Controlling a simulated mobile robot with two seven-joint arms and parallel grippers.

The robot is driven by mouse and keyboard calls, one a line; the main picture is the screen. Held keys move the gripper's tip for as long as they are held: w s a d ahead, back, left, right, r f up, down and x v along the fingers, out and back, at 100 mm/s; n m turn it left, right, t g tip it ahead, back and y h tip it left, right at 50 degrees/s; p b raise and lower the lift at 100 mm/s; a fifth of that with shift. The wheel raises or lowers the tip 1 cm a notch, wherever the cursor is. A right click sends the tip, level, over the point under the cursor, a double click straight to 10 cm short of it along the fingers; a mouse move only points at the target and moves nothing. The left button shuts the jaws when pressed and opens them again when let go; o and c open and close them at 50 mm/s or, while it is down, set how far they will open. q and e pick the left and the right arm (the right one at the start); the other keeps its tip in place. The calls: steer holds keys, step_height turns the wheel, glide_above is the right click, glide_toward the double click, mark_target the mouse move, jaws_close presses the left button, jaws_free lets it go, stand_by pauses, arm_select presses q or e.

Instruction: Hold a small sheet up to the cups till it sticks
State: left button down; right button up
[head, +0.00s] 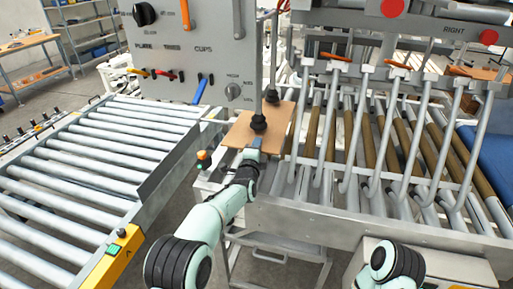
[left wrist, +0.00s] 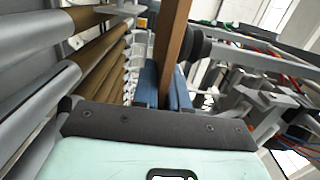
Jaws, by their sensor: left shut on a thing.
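The small sheet (head: 282,122) is a thin brown board under the black suction cups, a near cup (head: 258,122) and a far cup (head: 271,97), in the head view. My left gripper (head: 254,145) is shut on the sheet's near edge. In the left wrist view the sheet (left wrist: 174,45) shows edge-on between the blue fingers (left wrist: 165,88). A black cup (left wrist: 198,43) lies right against or very close to its right face; I cannot tell whether it is stuck. My right gripper is out of view; only part of that arm shows at the bottom right.
A control panel (head: 205,60) with knobs and levers stands behind the sheet. A roller conveyor (head: 95,150) lies to the left. Bent metal tines (head: 375,130) over brown rollers fill the right. A steel frame (head: 350,225) runs below them.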

arm_select(q)
steer(key=shift+r, duration=0.85)
stand_by(0.8)
steer(key=c, duration=1.1)
jaws_free()
steer(key=shift+s+f, duration=0.1)
